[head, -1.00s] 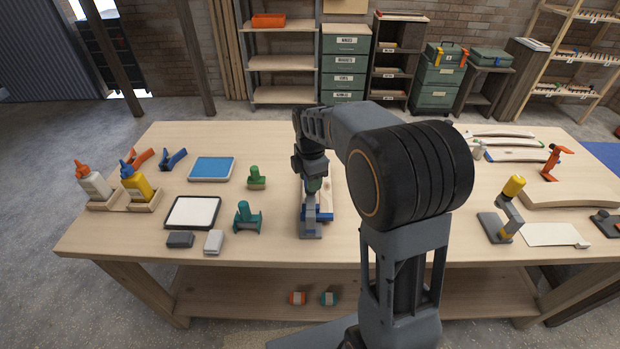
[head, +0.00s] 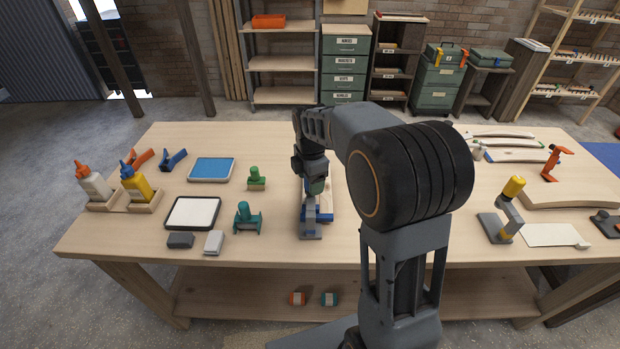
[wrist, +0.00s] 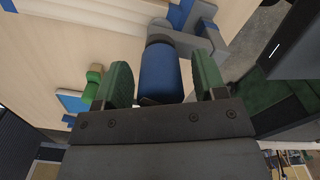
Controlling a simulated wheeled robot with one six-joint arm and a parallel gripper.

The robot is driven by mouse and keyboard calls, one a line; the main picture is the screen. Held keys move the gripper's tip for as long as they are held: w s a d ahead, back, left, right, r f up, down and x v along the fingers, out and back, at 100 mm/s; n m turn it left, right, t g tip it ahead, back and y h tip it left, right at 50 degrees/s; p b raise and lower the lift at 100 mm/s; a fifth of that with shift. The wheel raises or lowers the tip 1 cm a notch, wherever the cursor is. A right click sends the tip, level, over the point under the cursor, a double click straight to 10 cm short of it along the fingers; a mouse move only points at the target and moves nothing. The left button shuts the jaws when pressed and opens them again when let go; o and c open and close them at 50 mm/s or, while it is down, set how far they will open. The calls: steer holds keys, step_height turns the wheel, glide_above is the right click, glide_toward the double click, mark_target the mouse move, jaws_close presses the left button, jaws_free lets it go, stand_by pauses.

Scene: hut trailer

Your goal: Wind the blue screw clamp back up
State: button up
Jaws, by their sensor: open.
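The blue screw clamp (head: 311,232) stands upright near the front edge of the workbench, with a grey base and blue parts. In the wrist view its blue handle (wrist: 160,72) lies between the two green finger pads of my gripper (wrist: 163,82). The fingers are open, with a gap visible between the handle and each pad. In the head view my gripper (head: 315,186) points down over the top of the clamp and hides its handle.
A teal clamp-like tool (head: 247,218) and a green stamp-like tool (head: 256,179) stand left of the clamp. A yellow-handled clamp (head: 507,212) and an orange one (head: 551,163) stand to the right. A pale wooden piece lies partly hidden behind the blue clamp.

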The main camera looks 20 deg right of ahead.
steer(key=shift+r, duration=0.1)
step_height(320, 180, up, 14)
steer(key=shift+f, duration=0.2)
stand_by(0.5)
step_height(320, 180, down, 3)
steer(key=m, duration=0.6)
steer(key=shift+t, duration=0.3)
steer(key=s+f+m+t, duration=0.1)
steer(key=s+f+m, duration=0.2)
steer(key=s+m, duration=0.3)
steer(key=s+f+m+t, duration=0.2)
steer(key=s+m, duration=0.5)
steer(key=s, duration=0.5)
steer(key=shift+f+m+t, duration=0.3)
steer(key=shift+f, duration=0.25)
